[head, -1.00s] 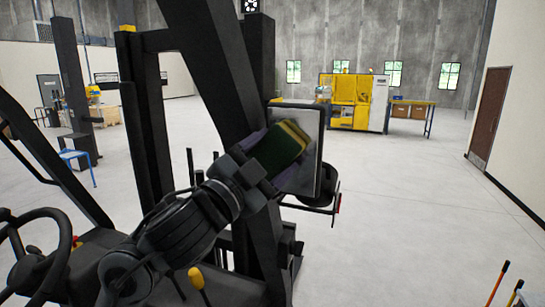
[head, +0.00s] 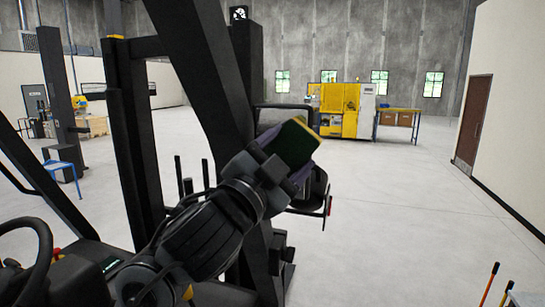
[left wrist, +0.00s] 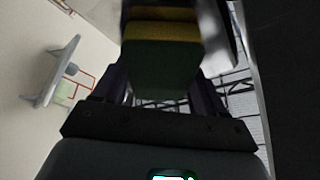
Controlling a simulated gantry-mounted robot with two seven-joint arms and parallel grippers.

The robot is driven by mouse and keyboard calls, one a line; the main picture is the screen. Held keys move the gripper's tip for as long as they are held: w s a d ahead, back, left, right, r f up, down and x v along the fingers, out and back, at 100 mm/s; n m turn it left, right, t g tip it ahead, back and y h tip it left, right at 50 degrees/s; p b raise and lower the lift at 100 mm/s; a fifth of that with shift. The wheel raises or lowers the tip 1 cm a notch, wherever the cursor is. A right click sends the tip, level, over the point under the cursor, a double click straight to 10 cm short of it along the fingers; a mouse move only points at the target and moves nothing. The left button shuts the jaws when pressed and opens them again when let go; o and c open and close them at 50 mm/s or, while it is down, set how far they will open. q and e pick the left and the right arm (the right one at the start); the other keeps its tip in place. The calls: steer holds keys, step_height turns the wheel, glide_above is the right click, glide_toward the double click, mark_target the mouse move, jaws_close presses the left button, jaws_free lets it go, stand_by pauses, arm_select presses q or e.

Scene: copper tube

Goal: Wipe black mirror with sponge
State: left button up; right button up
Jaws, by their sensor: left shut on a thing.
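The sponge (head: 290,143) is dark green with a yellow layer along its edge. My left gripper (head: 281,162) is shut on it, its fingers on either side. The black-framed mirror (head: 285,106) is on the forklift's pillar, behind the sponge. Only its upper part shows; the sponge and gripper hide the rest. I cannot tell whether the sponge touches the mirror's face. In the left wrist view the sponge (left wrist: 160,60) sits between the fingers, its yellow layer at the top. My right gripper is out of view.
The forklift's thick black pillar (head: 208,65) stands close to my left arm. Its steering wheel (head: 38,250) is at lower left. A dark rounded part (head: 316,195) juts out below the mirror. Open floor (head: 410,235) lies to the right. A yellow machine (head: 340,108) stands far back.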

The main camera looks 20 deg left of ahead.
mark_target(302, 145)
arm_select(q)
steer(key=shift+d, duration=0.7)
steer(key=shift+s+a+r+p, duration=0.1)
steer(key=shift+s+p, duration=0.4)
steer(key=shift+s, duration=1.55)
steer(key=shift+s+p, duration=0.3)
steer(key=shift+s, duration=0.6)
